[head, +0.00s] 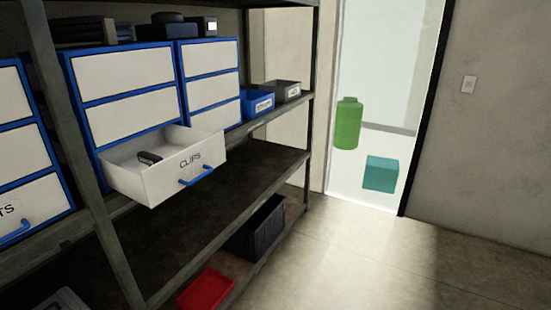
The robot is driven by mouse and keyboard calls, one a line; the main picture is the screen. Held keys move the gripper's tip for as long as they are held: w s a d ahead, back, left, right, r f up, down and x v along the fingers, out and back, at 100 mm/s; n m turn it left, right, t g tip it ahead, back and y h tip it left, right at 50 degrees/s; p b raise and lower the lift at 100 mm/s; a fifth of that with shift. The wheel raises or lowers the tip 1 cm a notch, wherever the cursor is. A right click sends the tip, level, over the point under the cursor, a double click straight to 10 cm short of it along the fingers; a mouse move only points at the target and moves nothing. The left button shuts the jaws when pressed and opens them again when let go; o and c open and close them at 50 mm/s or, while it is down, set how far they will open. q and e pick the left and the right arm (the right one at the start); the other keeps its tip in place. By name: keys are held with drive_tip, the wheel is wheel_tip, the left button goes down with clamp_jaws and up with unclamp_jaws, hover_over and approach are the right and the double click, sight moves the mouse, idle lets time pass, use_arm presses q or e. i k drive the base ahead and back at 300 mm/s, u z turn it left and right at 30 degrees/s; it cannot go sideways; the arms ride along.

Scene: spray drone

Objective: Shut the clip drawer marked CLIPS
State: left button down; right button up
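The clip drawer (166,182) is white with the word CLIPS on its front and a blue handle (197,176). It stands pulled out from the bottom of a blue-framed drawer cabinet (119,76) on the shelf. A small dark object (149,158) lies inside it. Neither of my grippers is in the head view.
The metal shelf rack (307,120) fills the left side. A blue bin (258,104) and a grey bin (286,91) stand right of the cabinets. A black crate (258,228) and a red tray (206,288) sit low down. The floor (360,262) at right is clear.

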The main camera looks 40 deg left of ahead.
sight(188, 155)
drive_tip(key=u, duration=0.4)
drive_tip(key=i, duration=0.9)
drive_tip(key=u, duration=0.65)
